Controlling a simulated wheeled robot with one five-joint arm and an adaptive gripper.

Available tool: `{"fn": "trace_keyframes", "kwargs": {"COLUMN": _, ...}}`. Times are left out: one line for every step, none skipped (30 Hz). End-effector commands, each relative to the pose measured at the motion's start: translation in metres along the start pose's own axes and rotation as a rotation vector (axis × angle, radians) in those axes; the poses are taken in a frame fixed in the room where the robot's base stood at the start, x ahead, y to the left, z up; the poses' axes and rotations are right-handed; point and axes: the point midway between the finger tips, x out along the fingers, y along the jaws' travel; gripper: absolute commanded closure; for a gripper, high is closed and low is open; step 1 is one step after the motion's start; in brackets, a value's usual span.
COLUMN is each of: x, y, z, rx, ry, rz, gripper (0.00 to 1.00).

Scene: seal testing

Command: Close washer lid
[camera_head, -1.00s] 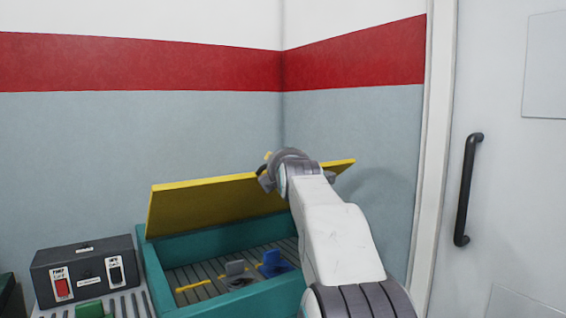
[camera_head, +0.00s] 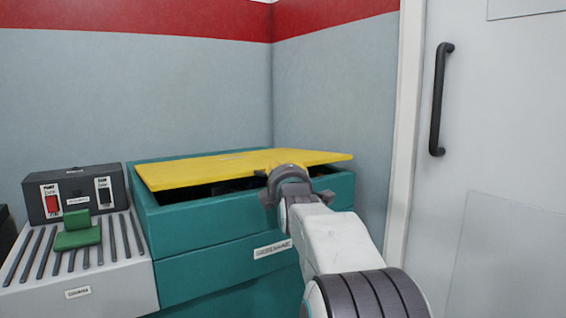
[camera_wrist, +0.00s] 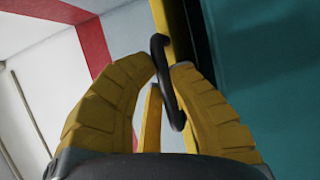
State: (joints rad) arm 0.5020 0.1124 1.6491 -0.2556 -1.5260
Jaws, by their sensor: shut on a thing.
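The yellow washer lid (camera_head: 215,168) is tilted a little above the teal washer box (camera_head: 200,222) in the head view. A dark gap shows along its front edge, and its inside is mostly hidden. My gripper (camera_head: 283,180) is at the lid's front edge, right of its middle. In the wrist view, the yellow fingers of my gripper (camera_wrist: 165,85) are closed around a dark curved handle (camera_wrist: 163,75) on the yellow lid edge (camera_wrist: 180,25). The teal box (camera_wrist: 265,60) fills the right side of that view.
A grey counter (camera_head: 75,265) with a control box (camera_head: 75,192) and a green block (camera_head: 78,235) stands to the left. A wall corner is close behind. A white door with a black handle (camera_head: 439,100) is at the right.

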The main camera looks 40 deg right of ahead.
Motion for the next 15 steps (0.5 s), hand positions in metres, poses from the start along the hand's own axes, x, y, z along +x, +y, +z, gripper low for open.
{"fn": "trace_keyframes", "kwargs": {"x": -0.001, "y": -0.015, "z": -0.002, "rx": 0.009, "ry": 0.005, "rz": 0.012, "gripper": 1.0}}
{"fn": "trace_keyframes", "kwargs": {"x": -0.001, "y": -0.02, "z": -0.002, "rx": 0.014, "ry": 0.005, "rz": 0.021, "gripper": 1.0}}
{"fn": "trace_keyframes", "kwargs": {"x": -0.001, "y": -0.025, "z": -0.002, "rx": 0.02, "ry": 0.006, "rz": 0.034, "gripper": 1.0}}
{"fn": "trace_keyframes", "kwargs": {"x": -0.001, "y": -0.029, "z": -0.001, "rx": 0.024, "ry": 0.007, "rz": 0.041, "gripper": 1.0}}
{"fn": "trace_keyframes", "kwargs": {"x": -0.001, "y": -0.032, "z": -0.001, "rx": 0.028, "ry": 0.007, "rz": 0.049, "gripper": 1.0}}
{"fn": "trace_keyframes", "kwargs": {"x": -0.001, "y": -0.036, "z": -0.001, "rx": 0.032, "ry": 0.008, "rz": 0.059, "gripper": 1.0}}
{"fn": "trace_keyframes", "kwargs": {"x": -0.001, "y": -0.038, "z": -0.001, "rx": 0.035, "ry": 0.009, "rz": 0.066, "gripper": 1.0}}
{"fn": "trace_keyframes", "kwargs": {"x": -0.001, "y": -0.041, "z": -0.001, "rx": 0.037, "ry": 0.009, "rz": 0.072, "gripper": 1.0}}
{"fn": "trace_keyframes", "kwargs": {"x": -0.001, "y": -0.043, "z": -0.001, "rx": 0.041, "ry": 0.01, "rz": 0.08, "gripper": 1.0}}
{"fn": "trace_keyframes", "kwargs": {"x": -0.001, "y": -0.045, "z": -0.001, "rx": 0.043, "ry": 0.011, "rz": 0.084, "gripper": 1.0}}
{"fn": "trace_keyframes", "kwargs": {"x": -0.001, "y": -0.047, "z": -0.001, "rx": 0.045, "ry": 0.011, "rz": 0.089, "gripper": 1.0}}
{"fn": "trace_keyframes", "kwargs": {"x": -0.001, "y": -0.049, "z": -0.001, "rx": 0.047, "ry": 0.012, "rz": 0.093, "gripper": 1.0}}
{"fn": "trace_keyframes", "kwargs": {"x": -0.001, "y": -0.05, "z": -0.001, "rx": 0.049, "ry": 0.012, "rz": 0.096, "gripper": 1.0}}
{"fn": "trace_keyframes", "kwargs": {"x": -0.001, "y": -0.051, "z": -0.001, "rx": 0.05, "ry": 0.012, "rz": 0.098, "gripper": 1.0}}
{"fn": "trace_keyframes", "kwargs": {"x": -0.001, "y": -0.052, "z": -0.001, "rx": 0.051, "ry": 0.012, "rz": 0.101, "gripper": 1.0}}
